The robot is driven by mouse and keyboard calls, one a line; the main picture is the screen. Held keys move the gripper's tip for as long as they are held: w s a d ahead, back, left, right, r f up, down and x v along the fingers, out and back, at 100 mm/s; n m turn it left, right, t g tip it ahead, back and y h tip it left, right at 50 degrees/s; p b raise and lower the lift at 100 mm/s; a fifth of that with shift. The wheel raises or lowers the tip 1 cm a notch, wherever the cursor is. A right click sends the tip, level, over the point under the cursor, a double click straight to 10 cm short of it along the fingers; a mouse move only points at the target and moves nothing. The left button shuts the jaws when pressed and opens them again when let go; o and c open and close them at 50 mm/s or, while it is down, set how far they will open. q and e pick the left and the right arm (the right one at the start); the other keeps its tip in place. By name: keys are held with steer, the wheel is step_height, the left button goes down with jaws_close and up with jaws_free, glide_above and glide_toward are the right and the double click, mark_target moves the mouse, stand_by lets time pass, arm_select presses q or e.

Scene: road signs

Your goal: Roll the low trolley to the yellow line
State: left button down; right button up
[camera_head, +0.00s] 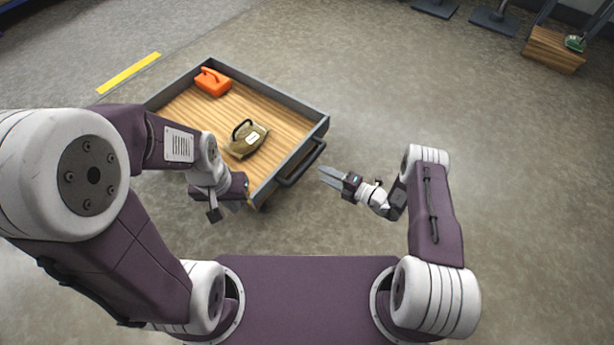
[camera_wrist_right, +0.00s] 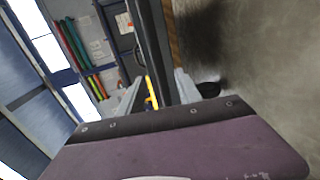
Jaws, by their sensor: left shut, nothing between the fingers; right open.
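The low trolley (camera_head: 279,86) has a wooden deck and a dark grey rim, and stands on the floor ahead of me. Its dark handle bar (camera_head: 303,164) is on the near right side. The yellow line (camera_head: 128,73) lies on the floor beyond the trolley's far left side. My right gripper (camera_head: 325,178) is open and empty, just right of the handle, with a gap between them. In the right wrist view, its fingers (camera_wrist_right: 157,92) are apart with a dark upright edge beyond them. My left gripper (camera_head: 222,209) is shut and empty by the trolley's near left corner, which my left arm partly hides.
An orange can (camera_head: 212,82) and an olive bag (camera_head: 246,140) with a dark handle sit on the deck. A wooden-decked cart (camera_head: 553,51) stands at the far right, near dark stand bases (camera_head: 494,20). The floor right of the trolley is clear.

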mark_target(308, 166)
steer(key=b+x, duration=0.5)
steer(key=x, duration=0.3)
steer(key=shift+a+f, duration=0.1)
steer(key=shift+w+a+b, duration=0.3)
steer(key=shift+a, duration=0.05)
jaws_close()
stand_by(0.9)
